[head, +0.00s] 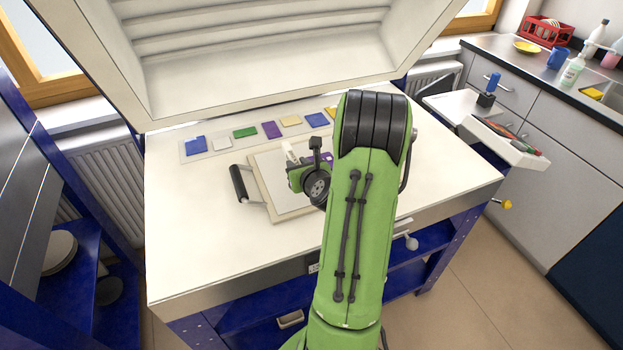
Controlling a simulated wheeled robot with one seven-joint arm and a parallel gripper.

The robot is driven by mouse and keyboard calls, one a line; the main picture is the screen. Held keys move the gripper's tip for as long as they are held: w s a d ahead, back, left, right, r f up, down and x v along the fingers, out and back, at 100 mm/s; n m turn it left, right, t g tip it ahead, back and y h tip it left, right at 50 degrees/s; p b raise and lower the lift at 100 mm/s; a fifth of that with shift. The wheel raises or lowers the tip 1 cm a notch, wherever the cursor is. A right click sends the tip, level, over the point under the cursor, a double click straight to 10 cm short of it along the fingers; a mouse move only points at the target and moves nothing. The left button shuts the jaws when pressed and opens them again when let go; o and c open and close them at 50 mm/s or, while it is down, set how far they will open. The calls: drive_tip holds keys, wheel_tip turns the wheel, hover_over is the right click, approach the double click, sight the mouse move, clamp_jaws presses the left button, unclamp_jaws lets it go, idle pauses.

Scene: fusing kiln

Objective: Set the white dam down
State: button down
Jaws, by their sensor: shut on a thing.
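My gripper (293,164) is over the left-middle part of a pale square board (280,205) on the white kiln bed. It is shut on the white dam (290,151), a small pale bar whose end shows at the far side of the jaws. The fingertips and the rest of the dam are hidden by the gripper body. I cannot tell whether the dam touches the board. A small purple piece (327,158) shows just right of the gripper, partly hidden by my arm.
A strip with several coloured glass pieces (245,133) lies behind the board. A black handle (239,183) stands at the board's left side. The raised kiln lid (260,70) rises behind. A side shelf with tools (505,138) is at the right. The bed's front left is clear.

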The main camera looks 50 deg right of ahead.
wheel_tip(320, 180, down, 5)
drive_tip(key=shift+f+b, duration=0.15)
drive_tip(key=shift+b, duration=1.1)
drive_tip(key=shift+r, duration=0.2)
drive_tip(key=shift+f, duration=0.15)
drive_tip(key=c, duration=0.9)
unclamp_jaws()
